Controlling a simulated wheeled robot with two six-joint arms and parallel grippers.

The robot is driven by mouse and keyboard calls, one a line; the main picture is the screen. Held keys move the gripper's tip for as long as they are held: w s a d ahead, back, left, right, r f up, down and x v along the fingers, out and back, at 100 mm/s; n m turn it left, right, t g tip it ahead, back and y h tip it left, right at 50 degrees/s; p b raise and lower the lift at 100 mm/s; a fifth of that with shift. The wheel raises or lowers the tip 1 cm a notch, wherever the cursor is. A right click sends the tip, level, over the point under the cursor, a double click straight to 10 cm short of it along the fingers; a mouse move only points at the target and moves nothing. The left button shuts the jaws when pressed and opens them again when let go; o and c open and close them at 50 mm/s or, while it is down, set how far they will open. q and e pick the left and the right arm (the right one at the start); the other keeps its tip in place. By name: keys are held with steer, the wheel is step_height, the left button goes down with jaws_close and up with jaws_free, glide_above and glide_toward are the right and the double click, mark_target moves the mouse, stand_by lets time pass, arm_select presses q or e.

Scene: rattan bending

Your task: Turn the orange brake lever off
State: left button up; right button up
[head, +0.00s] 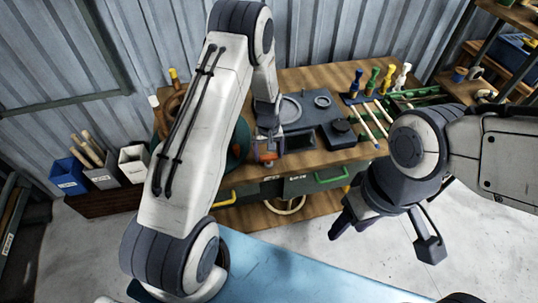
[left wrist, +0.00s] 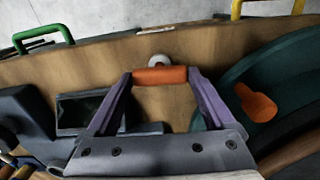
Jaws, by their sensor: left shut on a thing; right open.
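The orange brake lever (left wrist: 160,75) shows in the left wrist view as a short orange bar with a pale round end behind it. My left gripper (left wrist: 158,80) has its two purple fingers against the bar's two ends and is shut on it. In the head view the lever's orange (head: 266,157) shows just below my left gripper (head: 267,147), near the bench's front edge. My right gripper (head: 350,225) is open and empty in front of the bench, well right of the lever.
A teal wheel (left wrist: 225,110) with an orange knob (left wrist: 256,103) is close to my left gripper. A dark machine (left wrist: 28,115) stands on its other side. The wooden bench (head: 320,77) also holds several tools and bottles. A green drawer handle (head: 330,177) sticks out in front.

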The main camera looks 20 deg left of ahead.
mark_target(269, 155)
arm_select(q)
steer(key=shift+w+r+n, duration=0.1)
steer(key=shift+w+n, duration=0.05)
steer(key=shift+n, duration=0.15)
stand_by(0.4)
steer(key=o, duration=1.1)
steer(key=shift+r+b, duration=1.1)
steer(key=shift+r, duration=4.15)
